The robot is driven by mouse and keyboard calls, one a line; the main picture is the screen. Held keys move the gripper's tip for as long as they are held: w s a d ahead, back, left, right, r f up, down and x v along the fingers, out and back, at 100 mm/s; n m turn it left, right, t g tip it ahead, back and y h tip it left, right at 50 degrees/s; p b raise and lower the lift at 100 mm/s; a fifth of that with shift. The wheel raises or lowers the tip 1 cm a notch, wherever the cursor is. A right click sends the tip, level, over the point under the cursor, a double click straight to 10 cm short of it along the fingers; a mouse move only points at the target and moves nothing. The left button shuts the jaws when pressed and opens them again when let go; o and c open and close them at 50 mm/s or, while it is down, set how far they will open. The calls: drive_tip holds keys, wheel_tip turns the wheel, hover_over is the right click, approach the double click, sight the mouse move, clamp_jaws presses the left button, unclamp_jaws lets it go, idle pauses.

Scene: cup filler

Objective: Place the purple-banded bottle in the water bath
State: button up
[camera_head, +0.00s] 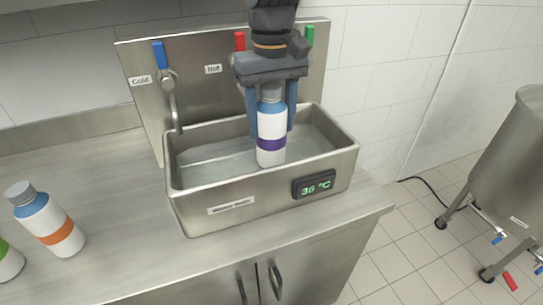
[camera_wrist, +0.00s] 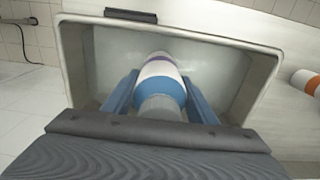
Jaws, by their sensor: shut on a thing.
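The purple-banded bottle (camera_head: 271,130) is white with a blue shoulder and a grey cap. My gripper (camera_head: 273,122) is shut on it, with one blue finger on each side. I cannot tell whether the bottle's base touches the bath floor.
An orange-banded bottle (camera_head: 50,220) stands on the counter at left, with a green-banded bottle (camera_head: 8,262) at the edge. A tap (camera_head: 172,100) and coloured levers are behind the bath. A steel vessel on wheels (camera_head: 510,160) stands at right. The counter between bottles and bath is clear.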

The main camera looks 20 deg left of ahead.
sight(271, 87)
drive_tip(key=shift+f+p, duration=0.65)
drive_tip(key=shift+f, duration=2.6)
drive_tip(key=o, duration=1.5)
drive_tip(key=shift+f, duration=0.15)
wheel_tip(271, 87, up, 12)
drive_tip(key=b, duration=0.2)
drive_tip(key=shift+b, duration=0.4)
drive_tip(key=shift+s, duration=0.1)
